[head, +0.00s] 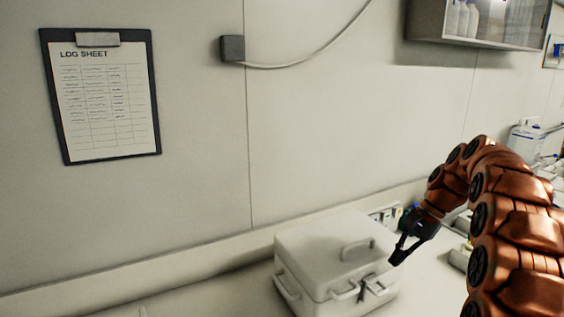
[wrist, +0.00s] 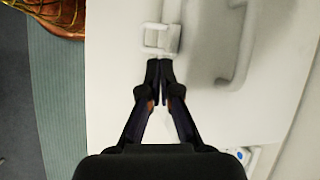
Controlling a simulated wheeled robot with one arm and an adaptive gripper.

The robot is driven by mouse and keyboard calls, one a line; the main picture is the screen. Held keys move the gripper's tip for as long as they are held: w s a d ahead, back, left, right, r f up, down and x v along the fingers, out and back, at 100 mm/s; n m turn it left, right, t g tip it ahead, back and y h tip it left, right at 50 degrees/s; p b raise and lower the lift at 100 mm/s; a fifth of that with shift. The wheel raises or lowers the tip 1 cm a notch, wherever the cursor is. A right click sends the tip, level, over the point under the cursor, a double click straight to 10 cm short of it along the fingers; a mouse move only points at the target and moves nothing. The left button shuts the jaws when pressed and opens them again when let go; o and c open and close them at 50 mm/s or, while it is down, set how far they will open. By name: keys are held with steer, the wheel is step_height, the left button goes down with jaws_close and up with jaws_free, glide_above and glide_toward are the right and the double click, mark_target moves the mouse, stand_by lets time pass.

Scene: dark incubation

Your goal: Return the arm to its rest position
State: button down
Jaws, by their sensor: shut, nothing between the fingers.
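My orange arm comes in from the right in the head view and bends down to my gripper (head: 397,257). The gripper is at the front right of a white lidded box (head: 318,250) on the bench. In the wrist view my gripper (wrist: 160,66) has its two black fingertips together, with nothing seen between them. The tips point at a white latch (wrist: 160,38) on the box, and I cannot tell whether they touch it. The box's lid appears closed in the head view, with a handle (head: 357,249) on top.
A clipboard log sheet (head: 105,105) hangs on the wall. A grey wall box (head: 232,49) with a cable is to its right. A cabinet (head: 470,35) with bottles is at the top right.

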steer(key=s+a+r+n+h, duration=0.1)
steer(key=s+a+n, duration=0.3)
steer(key=s, duration=0.5)
steer(key=s+a+r+n+h, duration=0.1)
steer(key=s+a+h, duration=0.1)
steer(key=s+a, duration=0.6)
steer(key=s+f+n+h, duration=0.1)
steer(key=s+f+n, duration=0.1)
steer(key=s, duration=0.8)
steer(key=s+d+f+n+h, duration=0.1)
steer(key=s+f+n, duration=0.2)
steer(key=s, duration=0.8)
steer(key=shift+s+f+g+h, duration=0.15)
steer(key=shift+f+g+h, duration=0.2)
steer(key=shift+f, duration=0.4)
